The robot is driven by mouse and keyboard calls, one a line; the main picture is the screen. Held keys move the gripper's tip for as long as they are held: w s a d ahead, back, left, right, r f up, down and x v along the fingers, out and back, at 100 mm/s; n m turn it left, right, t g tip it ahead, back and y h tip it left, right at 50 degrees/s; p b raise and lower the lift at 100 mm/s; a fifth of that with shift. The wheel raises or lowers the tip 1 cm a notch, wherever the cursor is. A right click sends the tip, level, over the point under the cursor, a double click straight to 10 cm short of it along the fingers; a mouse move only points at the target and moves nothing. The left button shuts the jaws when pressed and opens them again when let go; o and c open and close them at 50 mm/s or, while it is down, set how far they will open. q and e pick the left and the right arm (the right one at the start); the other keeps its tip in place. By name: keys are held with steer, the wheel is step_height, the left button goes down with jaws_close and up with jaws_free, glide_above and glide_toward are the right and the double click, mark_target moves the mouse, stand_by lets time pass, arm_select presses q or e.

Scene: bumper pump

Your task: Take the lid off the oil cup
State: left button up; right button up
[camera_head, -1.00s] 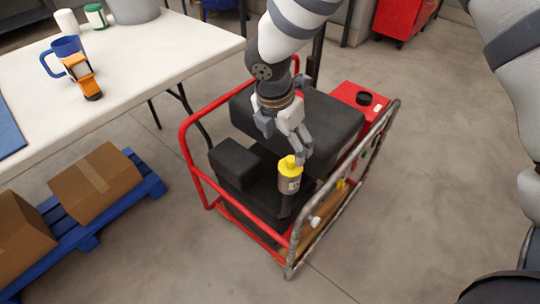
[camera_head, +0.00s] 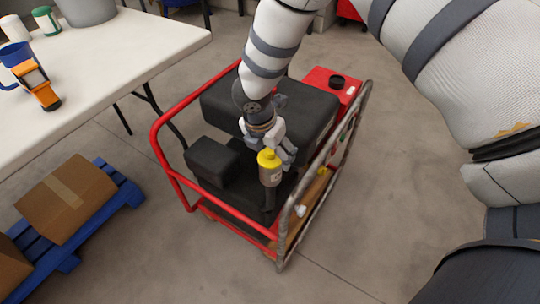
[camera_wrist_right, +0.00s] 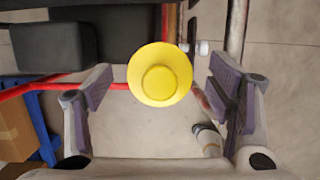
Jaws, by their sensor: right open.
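The oil cup (camera_head: 271,179) is a small grey-brown cylinder with a pale label, upright on a dark post at the front of the black pump. Its yellow lid (camera_head: 268,158) is on top. From above, the lid shows in the right wrist view (camera_wrist_right: 160,76) as a round yellow disc with a raised knob and hides the cup body. My right gripper (camera_head: 267,148) is open, just behind and around the lid. In the right wrist view its two fingers (camera_wrist_right: 156,103) stand left and right of the lid, with a gap on each side. My left gripper is not in view.
A red tube frame (camera_head: 171,172) surrounds the pump, with a grey metal bar (camera_head: 284,232) on its right. A white table (camera_head: 120,58) with a blue mug and orange tool is at left. A cardboard box (camera_head: 66,199) sits on a blue pallet (camera_head: 128,196). Floor at right is clear.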

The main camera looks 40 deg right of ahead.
steer(key=c, duration=1)
steer(key=shift+o, duration=0.2)
steer(key=shift+r, duration=0.1)
